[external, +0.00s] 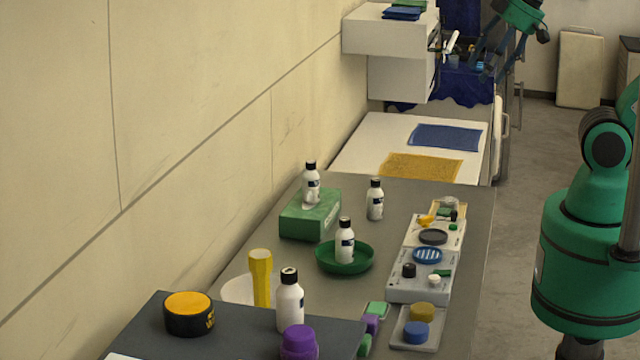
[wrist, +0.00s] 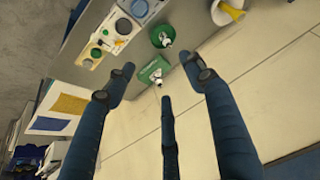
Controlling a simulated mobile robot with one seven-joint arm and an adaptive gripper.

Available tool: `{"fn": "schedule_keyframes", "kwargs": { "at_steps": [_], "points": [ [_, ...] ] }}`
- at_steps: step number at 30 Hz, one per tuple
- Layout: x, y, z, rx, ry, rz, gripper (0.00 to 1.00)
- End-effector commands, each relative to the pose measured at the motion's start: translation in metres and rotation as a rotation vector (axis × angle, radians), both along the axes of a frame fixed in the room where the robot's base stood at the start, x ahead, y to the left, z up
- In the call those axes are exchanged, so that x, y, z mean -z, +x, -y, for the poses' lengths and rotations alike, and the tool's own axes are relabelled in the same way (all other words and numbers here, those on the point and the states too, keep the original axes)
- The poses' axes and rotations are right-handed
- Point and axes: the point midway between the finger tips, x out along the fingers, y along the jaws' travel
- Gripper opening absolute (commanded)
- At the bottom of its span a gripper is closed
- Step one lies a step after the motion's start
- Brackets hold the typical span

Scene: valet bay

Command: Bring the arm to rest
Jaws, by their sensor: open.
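My gripper (external: 490,52) shows at the top of the external view, hanging from a green wrist over the far end of the bench row. In the wrist view my gripper (wrist: 160,72) has its blue fingers spread wide, with nothing between them. The rest of my green arm (external: 585,245) stands at the right, over the floor beside the bench; its middle links are out of frame. The gripper is apart from the bench items, which lie beyond its fingertips in the wrist view.
A grey bench (external: 385,273) carries a green box (external: 310,222) topped by a bottle, a green dish (external: 325,262) holding a bottle, and a grey organizer (external: 405,288). Blue (external: 445,136) and yellow (external: 420,166) cloths lie farther back. A white wall unit (external: 385,45) stands left of the gripper.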

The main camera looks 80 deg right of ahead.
Motion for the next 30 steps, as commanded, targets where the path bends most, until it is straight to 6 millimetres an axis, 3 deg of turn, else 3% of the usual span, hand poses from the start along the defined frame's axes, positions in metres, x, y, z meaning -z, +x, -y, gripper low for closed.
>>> {"fn": "schedule_keyframes", "kwargs": {
  "at_steps": [14,20,30],
  "points": [
    [0.006,0.000,0.000,0.000,0.000,0.001,0.54],
    [0.029,0.000,0.000,0.000,0.000,0.000,0.54],
    [0.084,0.000,0.000,0.000,0.000,0.000,0.54]
  ]
}}
